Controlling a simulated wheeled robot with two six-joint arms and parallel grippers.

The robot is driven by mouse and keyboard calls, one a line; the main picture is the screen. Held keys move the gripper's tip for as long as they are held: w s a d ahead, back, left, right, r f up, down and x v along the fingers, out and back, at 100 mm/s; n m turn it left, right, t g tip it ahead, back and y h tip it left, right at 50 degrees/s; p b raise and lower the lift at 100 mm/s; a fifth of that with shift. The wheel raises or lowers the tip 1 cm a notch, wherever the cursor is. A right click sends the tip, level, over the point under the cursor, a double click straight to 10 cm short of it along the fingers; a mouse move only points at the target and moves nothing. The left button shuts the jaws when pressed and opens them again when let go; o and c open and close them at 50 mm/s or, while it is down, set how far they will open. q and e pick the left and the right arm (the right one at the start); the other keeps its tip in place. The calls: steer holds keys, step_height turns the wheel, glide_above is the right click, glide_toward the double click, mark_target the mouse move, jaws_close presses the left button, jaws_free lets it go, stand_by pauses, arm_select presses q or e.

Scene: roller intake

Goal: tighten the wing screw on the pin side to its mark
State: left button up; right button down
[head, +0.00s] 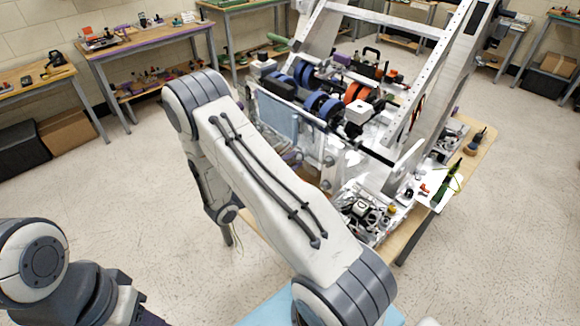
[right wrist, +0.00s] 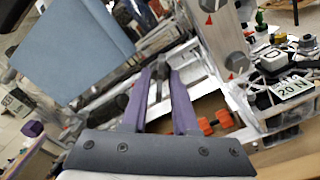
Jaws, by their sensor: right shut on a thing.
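My right gripper (right wrist: 160,72) has purple fingers that come together at their tips beside the silver frame of the intake. They are shut on a small part that looks like the wing screw, which the tips nearly hide. I cannot make out its wings or its mark. In the head view my right arm's raised links cover this gripper and the near left part of the intake (head: 420,80).
A blue-grey panel (right wrist: 80,45) stands close to the left of the fingers. An orange part (right wrist: 215,122) lies right of them. A card reading "20 N" (right wrist: 292,90) is at the right among small parts.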

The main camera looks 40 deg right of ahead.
steer(key=shift+f+m, duration=0.15)
steer(key=shift+m, duration=0.15)
steer(key=shift+f+m+b, duration=0.1)
steer(key=shift+m+b, duration=0.6)
steer(key=shift+b, duration=0.25)
steer(key=shift+m+b, duration=0.65)
steer(key=shift+m, duration=0.05)
steer(key=shift+r, duration=0.25)
